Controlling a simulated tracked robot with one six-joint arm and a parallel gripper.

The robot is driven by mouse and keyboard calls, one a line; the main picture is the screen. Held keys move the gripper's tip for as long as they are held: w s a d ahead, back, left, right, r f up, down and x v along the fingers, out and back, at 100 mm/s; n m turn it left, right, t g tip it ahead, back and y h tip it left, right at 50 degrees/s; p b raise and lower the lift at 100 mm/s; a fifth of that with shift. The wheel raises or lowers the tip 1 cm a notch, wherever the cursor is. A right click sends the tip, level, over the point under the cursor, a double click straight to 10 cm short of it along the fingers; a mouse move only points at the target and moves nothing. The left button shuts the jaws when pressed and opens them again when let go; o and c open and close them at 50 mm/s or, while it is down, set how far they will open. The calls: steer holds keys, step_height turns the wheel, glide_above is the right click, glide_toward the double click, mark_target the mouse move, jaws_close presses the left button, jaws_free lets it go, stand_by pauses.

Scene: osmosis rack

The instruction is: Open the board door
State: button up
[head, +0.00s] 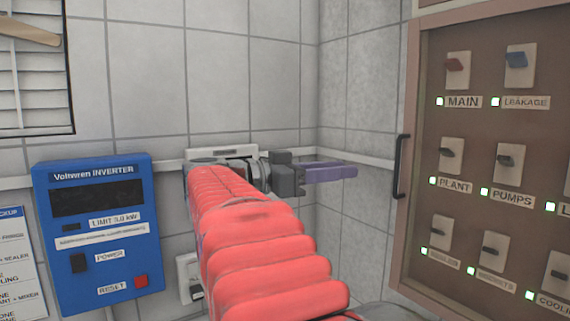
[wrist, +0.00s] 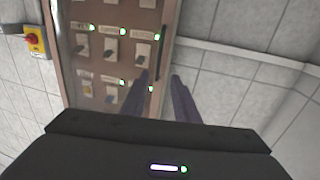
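The board door (head: 412,120) is a brown-framed panel at the right of the head view. It looks shut over several switches. Its black upright handle (head: 401,166) is on the door's left edge. My gripper (head: 352,171) reaches from the red-sleeved arm, its purple fingers pointing right toward the handle, with a gap between. In the wrist view my gripper (wrist: 159,75) is open and empty, its two fingers apart. There the handle (wrist: 163,52) shows beyond the fingertips, roughly in line with the gap between them. I see no contact with it.
A blue inverter box (head: 98,235) hangs on the tiled wall at the left. A pale rail (head: 375,160) runs along the wall behind my gripper. A red-and-yellow switch (wrist: 34,40) shows in the wrist view. The space between gripper and handle looks clear.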

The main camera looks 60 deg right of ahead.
steer(key=x, duration=1.3)
steer(key=shift+s+d, duration=0.15)
steer(key=shift+d, duration=0.25)
steer(key=shift+f, duration=0.1)
jaws_close()
stand_by(0.4)
